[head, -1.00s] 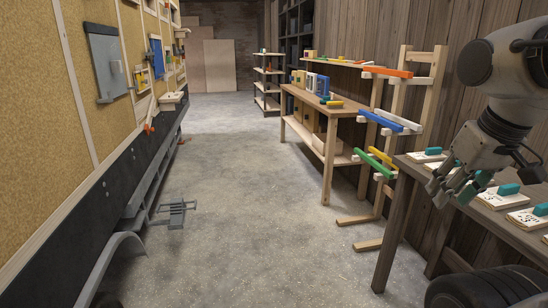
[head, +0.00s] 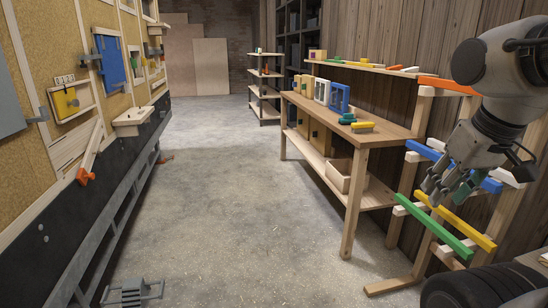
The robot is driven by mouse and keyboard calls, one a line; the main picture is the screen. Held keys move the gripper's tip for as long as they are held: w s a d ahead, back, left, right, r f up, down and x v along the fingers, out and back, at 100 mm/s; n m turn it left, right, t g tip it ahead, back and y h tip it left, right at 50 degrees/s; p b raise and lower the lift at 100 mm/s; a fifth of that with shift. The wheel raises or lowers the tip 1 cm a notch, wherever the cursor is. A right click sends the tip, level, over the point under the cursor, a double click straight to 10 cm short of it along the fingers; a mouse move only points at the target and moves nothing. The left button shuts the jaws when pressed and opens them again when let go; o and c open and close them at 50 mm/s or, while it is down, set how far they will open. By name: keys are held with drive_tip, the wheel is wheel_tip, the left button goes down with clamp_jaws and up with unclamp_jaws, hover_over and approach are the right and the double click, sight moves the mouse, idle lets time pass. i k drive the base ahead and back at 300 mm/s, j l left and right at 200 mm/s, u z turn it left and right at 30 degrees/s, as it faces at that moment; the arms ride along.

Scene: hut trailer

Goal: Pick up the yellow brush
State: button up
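A small yellow block-like thing that looks like the yellow brush (head: 362,127) lies on top of the wooden workbench (head: 376,142), near its front right end. Dark green or teal pieces (head: 347,118) lie just behind it. My gripper (head: 446,190) is at the right of the view, in front of the bar rack and well apart from the brush. Its fingers look spread, with nothing seen between them.
A wooden rack (head: 408,178) with orange, blue, yellow and green bars stands at the right, between my arm and the workbench. Small framed blocks (head: 338,97) stand on the workbench. A long panelled wall with a ledge (head: 132,118) runs along the left.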

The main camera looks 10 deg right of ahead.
sight(360, 128)
drive_tip(key=i+j, duration=0.1)
drive_tip(key=i, duration=2)
drive_tip(key=i+z, duration=0.35)
drive_tip(key=i, duration=0.15)
drive_tip(key=i+j+z, duration=0.2)
drive_tip(key=i+z, duration=0.15)
drive_tip(key=i+j+z, duration=0.3)
drive_tip(key=i, duration=0.25)
